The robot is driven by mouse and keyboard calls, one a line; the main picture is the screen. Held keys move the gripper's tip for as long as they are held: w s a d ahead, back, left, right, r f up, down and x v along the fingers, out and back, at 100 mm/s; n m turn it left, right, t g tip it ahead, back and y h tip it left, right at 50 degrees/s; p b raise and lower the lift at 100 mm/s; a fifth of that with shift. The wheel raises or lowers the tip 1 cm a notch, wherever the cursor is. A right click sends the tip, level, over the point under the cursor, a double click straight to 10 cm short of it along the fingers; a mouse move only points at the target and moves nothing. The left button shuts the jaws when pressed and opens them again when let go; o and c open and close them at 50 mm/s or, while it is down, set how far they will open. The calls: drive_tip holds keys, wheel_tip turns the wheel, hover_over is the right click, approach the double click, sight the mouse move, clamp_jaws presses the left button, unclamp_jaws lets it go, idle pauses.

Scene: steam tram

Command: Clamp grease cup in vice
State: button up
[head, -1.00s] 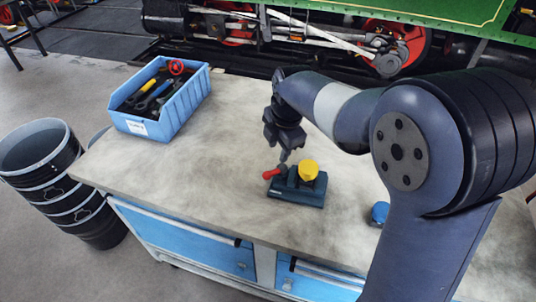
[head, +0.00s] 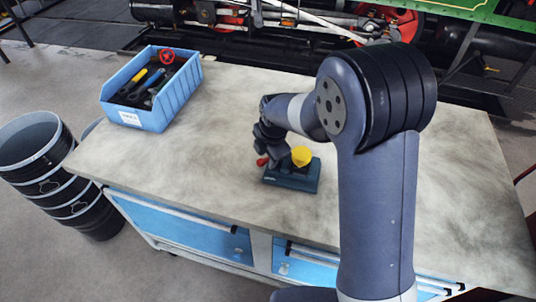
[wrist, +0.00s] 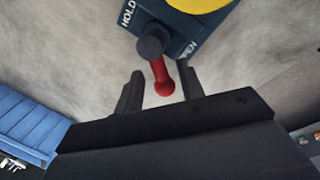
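The vice (head: 291,179) is a dark blue-green block on the bench top. The yellow grease cup (head: 301,156) sits upright on it; whether it is clamped cannot be told. A red-handled lever (head: 262,161) sticks out at the vice's left side. In the wrist view the red lever (wrist: 161,78) comes from a dark pivot, between the letters HOLD and a partly hidden "PEN". My gripper (wrist: 160,72) is open, with one finger on each side of the red handle and gaps showing. The cup's yellow edge (wrist: 197,4) shows at the top. In the head view my gripper (head: 270,150) partly hides the vice.
A blue bin (head: 150,115) of tools, with a red wheel (head: 167,57), stands at the bench's back left. Black buckets (head: 50,170) stand on the floor at left. The bench top (head: 220,110) is clear between bin and vice. Tram running gear is behind.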

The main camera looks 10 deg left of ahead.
drive_tip(key=shift+c, duration=0.3)
clamp_jaws()
drive_tip(key=m, duration=0.1)
drive_tip(key=m+b, duration=0.1)
drive_tip(key=m, duration=0.1)
drive_tip(key=shift+w+a+m+h, duration=0.3)
drive_tip(key=shift+w+a+m, duration=0.05)
drive_tip(key=shift+w+m, duration=0.05)
drive_tip(key=m, duration=0.1)
drive_tip(key=w+m, duration=0.1)
drive_tip(key=m, duration=0.1)
drive_tip(key=m+b, duration=0.1)
drive_tip(key=shift+w+a+m+t+h, duration=0.15)
drive_tip(key=shift+a+m+t+h, duration=0.15)
drive_tip(key=shift+h, duration=0.1)
drive_tip(key=w+m, duration=0.1)
drive_tip(key=m, duration=0.2)
drive_tip(key=m+h, duration=0.1)
drive_tip(key=m, duration=0.2)
drive_tip(key=w+d+m, duration=0.1)
drive_tip(key=m, duration=0.3)
drive_tip(key=shift+w+g+h+b, duration=0.3)
drive_tip(key=shift+g+h, duration=0.1)
drive_tip(key=shift+m, duration=0.4)
